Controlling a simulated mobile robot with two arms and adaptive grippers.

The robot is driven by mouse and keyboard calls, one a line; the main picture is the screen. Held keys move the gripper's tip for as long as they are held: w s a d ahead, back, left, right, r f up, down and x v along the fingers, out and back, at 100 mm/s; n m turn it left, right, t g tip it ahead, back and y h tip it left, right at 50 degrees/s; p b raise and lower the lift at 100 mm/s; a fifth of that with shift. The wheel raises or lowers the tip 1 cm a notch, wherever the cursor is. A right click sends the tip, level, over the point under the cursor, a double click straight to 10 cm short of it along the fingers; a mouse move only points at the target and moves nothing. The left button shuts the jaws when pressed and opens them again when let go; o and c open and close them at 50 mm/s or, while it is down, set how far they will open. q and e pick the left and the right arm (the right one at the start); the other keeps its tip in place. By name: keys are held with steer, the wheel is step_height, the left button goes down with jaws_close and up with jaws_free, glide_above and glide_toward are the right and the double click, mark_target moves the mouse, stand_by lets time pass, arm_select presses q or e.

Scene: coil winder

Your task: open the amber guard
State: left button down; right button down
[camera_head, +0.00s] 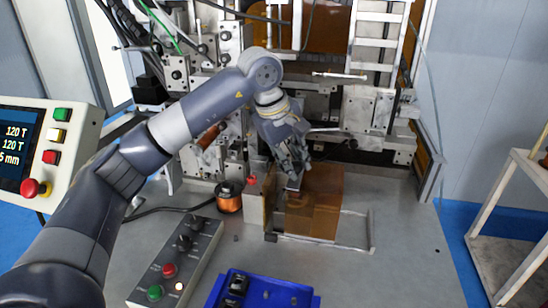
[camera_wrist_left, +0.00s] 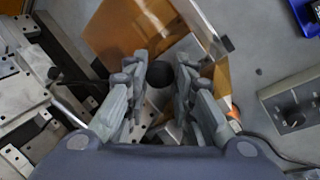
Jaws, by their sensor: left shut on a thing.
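The amber guard (camera_head: 325,222) is a see-through brown box on the machine's grey bed, in front of the machine. Its large amber panel also shows in the left wrist view (camera_wrist_left: 125,30), with a metal strip along one edge. My left gripper (camera_head: 293,182) reaches down at the guard's upper left part. How the knob joins the guard is hidden by the fingers. My right gripper is in neither view.
A copper wire spool (camera_head: 229,198) stands left of the guard. A grey button box (camera_head: 178,262) and a blue tray (camera_head: 262,290) lie in front. A control panel (camera_head: 50,150) is at the left, a metal cart (camera_head: 510,220) at the right. The bed right of the guard is clear.

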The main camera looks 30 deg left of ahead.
arm_select(q)
glide_above(327, 180)
steer(key=s, duration=0.2)
steer(key=shift+w+a, duration=0.15)
steer(key=shift+a, duration=0.3)
steer(key=c, duration=1.3)
jaws_free()
steer(key=v, duration=1.2)
